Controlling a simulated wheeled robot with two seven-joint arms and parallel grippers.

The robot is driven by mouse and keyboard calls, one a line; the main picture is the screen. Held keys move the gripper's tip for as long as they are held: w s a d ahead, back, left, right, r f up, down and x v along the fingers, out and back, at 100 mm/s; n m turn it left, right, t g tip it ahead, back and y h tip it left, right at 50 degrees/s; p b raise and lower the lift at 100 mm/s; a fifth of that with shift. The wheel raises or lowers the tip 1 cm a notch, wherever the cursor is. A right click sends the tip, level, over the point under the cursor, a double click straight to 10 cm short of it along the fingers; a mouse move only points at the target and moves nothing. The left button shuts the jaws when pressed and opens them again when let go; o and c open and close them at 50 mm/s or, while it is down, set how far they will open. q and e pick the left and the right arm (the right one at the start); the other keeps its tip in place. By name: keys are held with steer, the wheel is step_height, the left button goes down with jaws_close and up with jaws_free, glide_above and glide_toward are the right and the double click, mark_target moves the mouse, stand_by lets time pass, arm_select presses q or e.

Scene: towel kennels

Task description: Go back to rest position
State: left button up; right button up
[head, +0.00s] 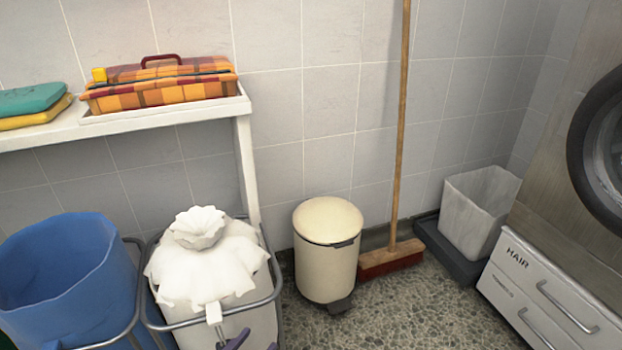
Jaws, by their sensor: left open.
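My left gripper (254,343) shows only as two dark purplish fingertips at the bottom edge of the head view. They are apart with nothing seen between them, in front of the white bag (205,265) in its metal frame. The rest of this gripper is cut off by the picture edge. My right gripper is not in view.
A blue bin (70,275) stands at left. A white shelf (245,150) above holds a checked case (160,85) and folded towels (35,100). A cream pedal bin (328,255), broom (400,130), grey bin (480,212) and drawers (545,290) stand rightward. Speckled floor (400,315) is clear at centre.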

arm_select(q)
steer(key=s+d+r+n+g+y, duration=0.25)
steer(key=s+g, duration=0.45)
steer(key=s, duration=0.9)
steer(key=a+r+t+p, duration=0.1)
steer(key=a+r+p, duration=0.1)
steer(key=r+p, duration=0.5)
steer(key=s+a+r+n+y+p, duration=0.1)
steer(key=a+r+p, duration=0.2)
steer(key=r+p, duration=0.4)
steer(key=p, duration=0.9)
steer(key=shift+s+a+r+t, duration=0.25)
steer(key=shift+a+r+t, duration=0.05)
steer(key=shift+t, duration=0.1)
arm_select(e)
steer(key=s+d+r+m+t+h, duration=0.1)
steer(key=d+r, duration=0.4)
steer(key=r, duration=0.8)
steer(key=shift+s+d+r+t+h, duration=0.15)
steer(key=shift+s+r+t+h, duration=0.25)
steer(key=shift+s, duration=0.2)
arm_select(q)
steer(key=shift+f, duration=0.1)
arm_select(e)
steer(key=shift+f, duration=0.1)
